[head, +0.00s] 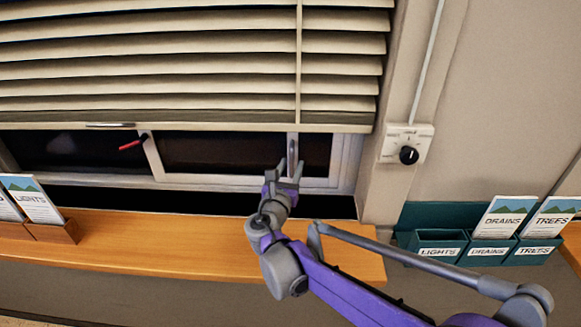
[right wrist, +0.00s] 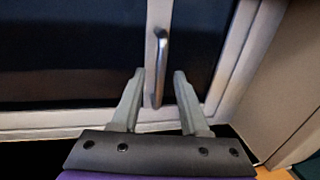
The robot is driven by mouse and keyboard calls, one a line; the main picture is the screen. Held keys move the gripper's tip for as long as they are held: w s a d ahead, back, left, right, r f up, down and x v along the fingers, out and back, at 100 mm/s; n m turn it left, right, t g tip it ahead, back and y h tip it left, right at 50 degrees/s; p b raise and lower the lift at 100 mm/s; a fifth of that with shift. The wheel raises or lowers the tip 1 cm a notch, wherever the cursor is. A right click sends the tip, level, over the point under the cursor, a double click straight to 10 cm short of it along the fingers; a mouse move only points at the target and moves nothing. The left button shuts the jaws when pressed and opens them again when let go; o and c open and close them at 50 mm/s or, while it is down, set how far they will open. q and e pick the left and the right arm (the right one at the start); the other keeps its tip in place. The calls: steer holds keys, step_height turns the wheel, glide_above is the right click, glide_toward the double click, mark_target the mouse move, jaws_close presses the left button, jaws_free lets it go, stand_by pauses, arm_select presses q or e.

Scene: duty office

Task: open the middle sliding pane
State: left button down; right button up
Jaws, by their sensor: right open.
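The window below the blind has dark panes in pale frames. The middle pane (head: 215,153) looks shut, bounded by an upright at the left and a grey upright bar handle (head: 293,146) at the right. The handle also shows in the right wrist view (right wrist: 161,60), standing on a pale upright. My right gripper (head: 290,168) is open at the handle's lower end. In the right wrist view its two fingers (right wrist: 159,74) lie either side of the handle's lower part, with gaps on both sides. I cannot tell how deep the handle sits between them. My left gripper is not in view.
A slatted blind (head: 190,65) hangs over the window's upper part. A wooden sill (head: 160,238) runs below, with a LIGHTS leaflet holder (head: 50,232) at left. A wall dial (head: 408,146) and a teal leaflet rack (head: 425,216) are at right. A small red piece (head: 131,144) shows by the left pane.

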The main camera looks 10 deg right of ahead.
jaws_close()
stand_by(1.4)
